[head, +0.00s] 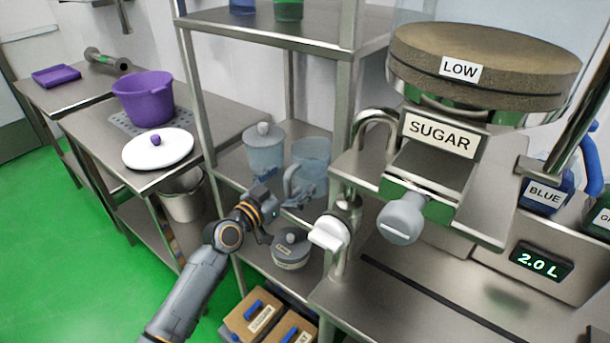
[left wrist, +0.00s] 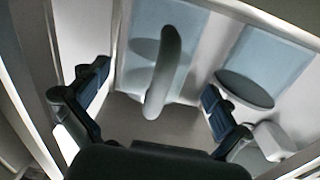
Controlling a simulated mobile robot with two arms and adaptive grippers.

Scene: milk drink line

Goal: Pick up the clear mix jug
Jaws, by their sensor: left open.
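The clear mix jug (head: 312,160) stands on the middle shelf of the steel rack, upright, with its curved handle on the left side. In the left wrist view the jug's pale handle (left wrist: 166,72) is ahead, between my finger lines, with the bluish clear body (left wrist: 190,30) behind it. My left gripper (head: 282,205) is open and empty, in front of and just below the jug. Its two dark fingers stand wide apart in the left wrist view, with no contact visible. My right gripper is not in view.
A lidded grey pot (head: 290,250) is below. A rack post is close to my arm. The sugar dispenser (head: 438,135) is at right.

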